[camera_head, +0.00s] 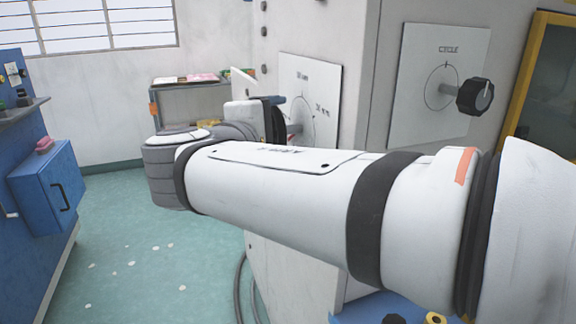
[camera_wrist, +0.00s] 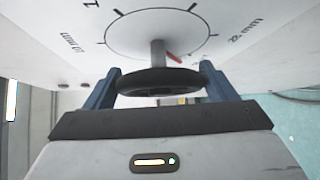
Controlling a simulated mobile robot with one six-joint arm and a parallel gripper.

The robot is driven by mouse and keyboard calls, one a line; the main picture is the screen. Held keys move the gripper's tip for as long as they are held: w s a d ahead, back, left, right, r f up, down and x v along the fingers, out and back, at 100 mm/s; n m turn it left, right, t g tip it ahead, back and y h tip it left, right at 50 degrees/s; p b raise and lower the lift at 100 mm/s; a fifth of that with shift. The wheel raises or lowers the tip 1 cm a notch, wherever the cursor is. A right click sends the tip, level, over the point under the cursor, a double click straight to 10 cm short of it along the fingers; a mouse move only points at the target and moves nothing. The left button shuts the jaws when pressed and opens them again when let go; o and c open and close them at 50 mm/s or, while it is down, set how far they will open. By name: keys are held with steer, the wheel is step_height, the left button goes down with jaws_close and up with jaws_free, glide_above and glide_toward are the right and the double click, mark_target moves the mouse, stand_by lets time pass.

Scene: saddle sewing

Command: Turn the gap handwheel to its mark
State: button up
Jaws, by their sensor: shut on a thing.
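The gap handwheel (camera_wrist: 160,82) is a black wheel on a grey shaft, standing out from a white dial plate in the wrist view. My gripper (camera_wrist: 160,70) has its blue fingers on either side of the wheel, shut on its rim. A red pointer (camera_wrist: 174,57) shows beside the shaft. In the head view the dial plate (camera_head: 325,80) shows, but my arm hides most of the wheel.
A second plate (camera_head: 420,105) marked CYCLE carries a black knob (camera_head: 475,97) to the right. A yellow-framed panel (camera_head: 530,60) stands at the far right. A grey shelf (camera_head: 185,105) stands behind, and a blue cabinet (camera_head: 45,185) at the left. The green floor between is open.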

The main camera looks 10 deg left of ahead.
steer(key=m+t+b, duration=0.1)
steer(key=m+b, duration=0.1)
steer(key=b, duration=0.4)
steer(key=f+m+t+b, duration=0.1)
steer(key=t+b, duration=0.1)
steer(key=b, duration=0.4)
steer(key=shift+f+m+h, duration=0.15)
steer(key=shift+m+h, duration=0.25)
steer(key=m+t+h+b, duration=0.1)
steer(key=b, duration=0.2)
steer(key=shift+r+m+t+h+b, duration=0.35)
steer(key=shift+m+b, duration=0.25)
steer(key=shift+b, duration=0.3)
steer(key=shift+r, duration=0.1)
steer(key=o, duration=1)
steer(key=shift+a, duration=0.1)
steer(key=p+v, duration=0.1)
steer(key=v, duration=0.6)
steer(key=shift+s, duration=0.3)
